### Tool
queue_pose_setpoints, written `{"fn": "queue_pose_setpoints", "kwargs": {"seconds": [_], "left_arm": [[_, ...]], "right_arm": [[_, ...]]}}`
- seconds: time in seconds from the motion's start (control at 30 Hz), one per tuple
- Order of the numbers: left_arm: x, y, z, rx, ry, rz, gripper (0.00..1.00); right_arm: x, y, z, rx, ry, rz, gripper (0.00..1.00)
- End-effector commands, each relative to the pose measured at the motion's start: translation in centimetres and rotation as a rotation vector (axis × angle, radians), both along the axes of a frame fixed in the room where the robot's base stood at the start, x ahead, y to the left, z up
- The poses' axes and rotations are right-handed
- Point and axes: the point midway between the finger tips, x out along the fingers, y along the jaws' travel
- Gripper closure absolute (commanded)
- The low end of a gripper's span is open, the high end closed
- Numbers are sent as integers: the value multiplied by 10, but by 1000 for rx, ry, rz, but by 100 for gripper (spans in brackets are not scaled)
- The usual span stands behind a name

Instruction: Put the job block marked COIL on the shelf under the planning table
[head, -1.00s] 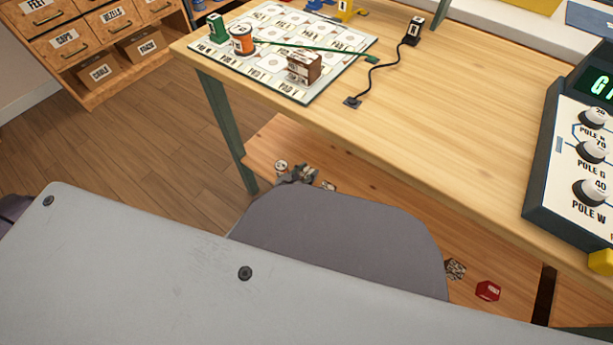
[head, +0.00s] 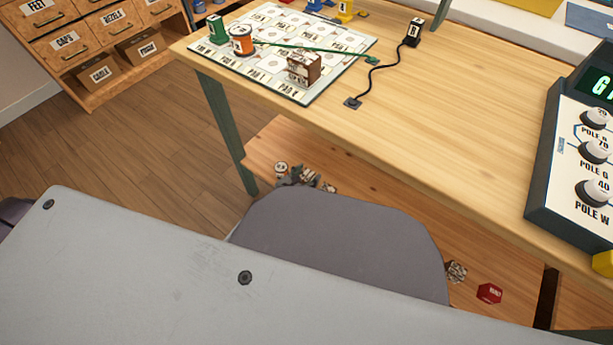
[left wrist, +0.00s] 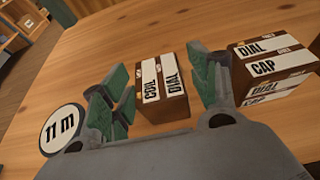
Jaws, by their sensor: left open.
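The COIL block (left wrist: 160,90) is a brown block with white labels reading COIL and DIAL. In the left wrist view it stands on a wooden surface between the two green-padded fingers of my left gripper (left wrist: 162,72). The fingers are open around it; a small gap shows at its left, and I cannot tell whether the right finger touches. In the head view my left gripper (head: 303,175) is small, low over the shelf (head: 375,190) under the planning table (head: 470,120), and the block there is mostly hidden. My right gripper is not in view.
A block marked DIAL and CAP (left wrist: 272,68) stands right of the fingers, and a round 11 m piece (left wrist: 63,130) is at their left. A red piece (head: 489,293) lies on the shelf's near right. The tabletop carries a pad board (head: 335,72) and a dial console (head: 545,150).

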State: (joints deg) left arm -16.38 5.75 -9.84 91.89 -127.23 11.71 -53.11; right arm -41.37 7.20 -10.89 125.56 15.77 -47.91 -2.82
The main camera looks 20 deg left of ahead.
Motion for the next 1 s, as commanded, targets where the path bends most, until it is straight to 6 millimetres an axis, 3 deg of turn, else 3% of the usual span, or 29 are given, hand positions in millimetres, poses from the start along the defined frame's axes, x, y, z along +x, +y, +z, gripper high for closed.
{"fn": "queue_pose_setpoints", "kwargs": {"seconds": [0.43,1.0], "left_arm": [[-8,3,7,0,1,0,40],[-61,23,30,2,1,-1,40]], "right_arm": [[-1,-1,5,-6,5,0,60],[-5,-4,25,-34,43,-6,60]]}}
